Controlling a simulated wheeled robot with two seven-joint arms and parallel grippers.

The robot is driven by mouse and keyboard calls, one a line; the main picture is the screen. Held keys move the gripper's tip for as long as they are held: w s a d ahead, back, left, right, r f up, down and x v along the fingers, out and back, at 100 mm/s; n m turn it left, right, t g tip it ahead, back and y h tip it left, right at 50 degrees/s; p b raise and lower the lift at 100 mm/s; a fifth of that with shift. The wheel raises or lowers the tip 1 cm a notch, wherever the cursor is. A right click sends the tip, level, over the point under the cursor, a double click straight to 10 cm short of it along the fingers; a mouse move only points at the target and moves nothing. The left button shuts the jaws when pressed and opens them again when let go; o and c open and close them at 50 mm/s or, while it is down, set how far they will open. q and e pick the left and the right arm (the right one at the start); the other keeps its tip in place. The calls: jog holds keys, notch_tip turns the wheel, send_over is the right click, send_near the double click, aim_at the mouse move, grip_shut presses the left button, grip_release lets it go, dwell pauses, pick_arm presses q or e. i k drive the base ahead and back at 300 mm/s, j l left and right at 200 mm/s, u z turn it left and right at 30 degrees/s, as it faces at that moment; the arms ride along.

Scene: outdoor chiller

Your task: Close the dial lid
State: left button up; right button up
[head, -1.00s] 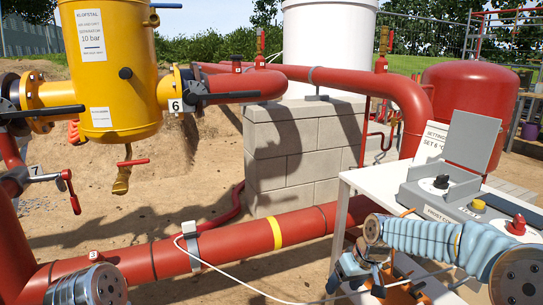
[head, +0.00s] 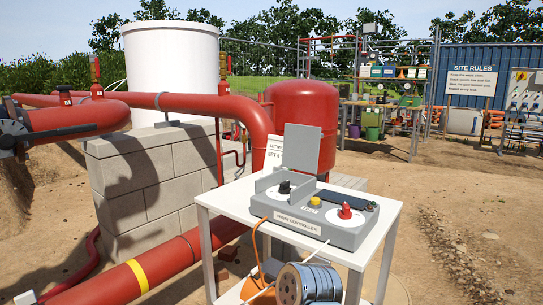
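The frost controller (head: 312,217) is a grey box on a white table (head: 228,201). Its grey dial lid (head: 302,147) stands upright, open, at the left part of the box. A black dial knob (head: 284,187) shows uncovered in front of the lid. Neither of my grippers shows in the head view now. No contact with the lid is visible.
A yellow button (head: 314,201) and a red knob (head: 346,210) sit on the box right of the dial. A settings card (head: 273,153) stands behind. A cable reel (head: 308,283) is below the table front. Red pipes (head: 150,270) run at left; sandy ground is open at right.

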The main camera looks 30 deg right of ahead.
aim_at(301, 144)
jog(key=k+u, duration=0.15)
jog(key=k, duration=0.45)
jog(key=k+j+u, duration=0.1)
jog(key=k, duration=0.5)
jog(key=l+u, duration=1)
jog(key=k+l, duration=0.1)
jog(key=l, duration=1.05)
jog(key=k+l, duration=0.15)
jog(key=l, duration=0.4)
jog(key=k+l, duration=0.1)
jog(key=l, duration=0.5)
jog(key=k+l, duration=0.1)
jog(key=l, duration=1.05)
jog(key=k+l, duration=0.15)
jog(key=l, duration=0.4)
jog(key=k+l, duration=0.1)
jog(key=l, duration=0.5)
